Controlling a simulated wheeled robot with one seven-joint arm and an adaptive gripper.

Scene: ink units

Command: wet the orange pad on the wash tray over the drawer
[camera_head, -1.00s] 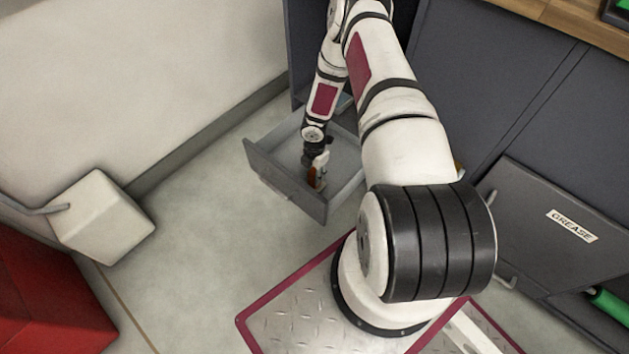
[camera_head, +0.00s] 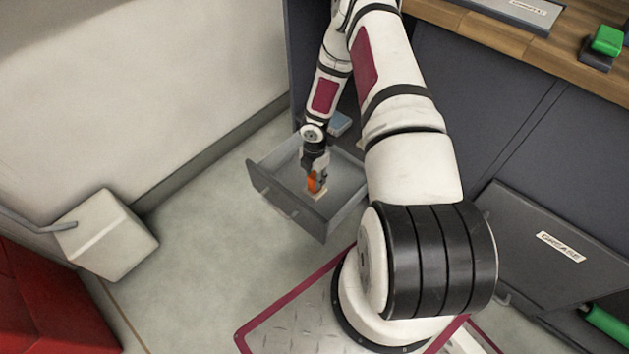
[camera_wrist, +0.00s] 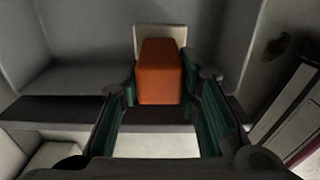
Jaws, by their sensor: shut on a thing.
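The orange pad (camera_head: 312,183) is a small block with a pale part (camera_wrist: 160,35) at its far end. My gripper (camera_head: 318,180) is shut on it, with one finger on each side in the wrist view (camera_wrist: 160,92). The pad is in front of the drawer's inside in the head view. I cannot tell its exact height above the drawer floor. The grey drawer (camera_head: 290,202) is pulled open below my gripper. I cannot make out for sure which thing is the wash tray; a grey tray with a label (camera_head: 525,10) lies on the wooden counter, its text unreadable.
A small blue-grey thing (camera_head: 339,123) shows behind the drawer. A green block on a dark base (camera_head: 606,42) stands on the wooden counter (camera_head: 480,33). A dark panel marked GREASE (camera_head: 560,246) and a green roll (camera_head: 607,324) are at right. Bare floor (camera_head: 205,225) lies left of the drawer.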

